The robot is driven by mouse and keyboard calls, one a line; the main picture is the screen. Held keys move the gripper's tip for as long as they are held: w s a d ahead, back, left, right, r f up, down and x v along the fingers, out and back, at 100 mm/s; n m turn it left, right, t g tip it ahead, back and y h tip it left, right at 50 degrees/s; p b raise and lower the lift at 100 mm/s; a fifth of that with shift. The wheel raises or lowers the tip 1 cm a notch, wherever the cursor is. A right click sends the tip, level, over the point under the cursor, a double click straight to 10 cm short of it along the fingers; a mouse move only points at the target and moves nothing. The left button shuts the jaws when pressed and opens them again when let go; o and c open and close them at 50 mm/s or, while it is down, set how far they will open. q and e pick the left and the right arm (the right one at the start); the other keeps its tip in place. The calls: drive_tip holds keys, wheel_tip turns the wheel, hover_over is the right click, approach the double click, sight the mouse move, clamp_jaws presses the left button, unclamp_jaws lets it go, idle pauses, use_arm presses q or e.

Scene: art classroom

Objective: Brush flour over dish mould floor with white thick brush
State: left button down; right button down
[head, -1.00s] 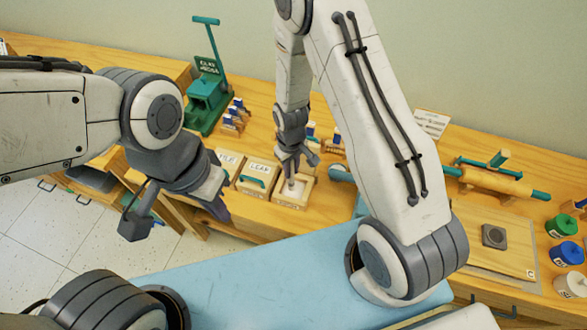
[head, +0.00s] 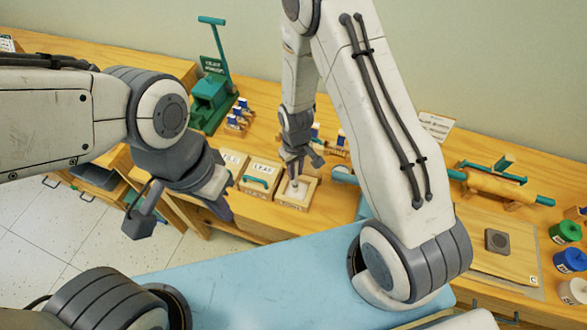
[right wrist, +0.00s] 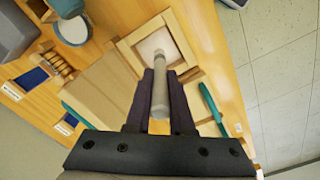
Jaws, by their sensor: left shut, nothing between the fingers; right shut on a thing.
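The dish mould (head: 311,193) is an open square wooden frame with a pale floor, on the wooden counter. In the right wrist view the mould (right wrist: 128,48) lies just beyond my fingertips. My right gripper (head: 294,172) is directly over it, pointing down. In the right wrist view my right gripper (right wrist: 160,80) is shut on the pale, thick, rod-shaped brush (right wrist: 159,100). The brush's far end is over the mould's floor; contact and bristles cannot be made out. My left gripper (head: 221,208) is shut and empty, left of the mould and in front of the counter.
The leaf mould box (head: 261,173) with a teal handle stands directly left of the dish mould. A green press (head: 212,95) stands at the back left. A round container with white contents (right wrist: 72,30) is near the mould. A rolling pin (head: 500,187) lies right.

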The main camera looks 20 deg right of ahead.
drive_tip(key=shift+d, duration=0.1)
drive_tip(key=shift+s+d, duration=0.3)
drive_tip(key=shift+d, duration=0.05)
drive_tip(key=shift+s+d, duration=0.3)
drive_tip(key=shift+d, duration=0.1)
drive_tip(key=shift+r, duration=0.1)
drive_tip(key=shift+r+p, duration=0.55)
drive_tip(key=shift+p, duration=0.05)
wheel_tip(320, 180, up, 8)
drive_tip(key=p, duration=0.6)
idle(0.3)
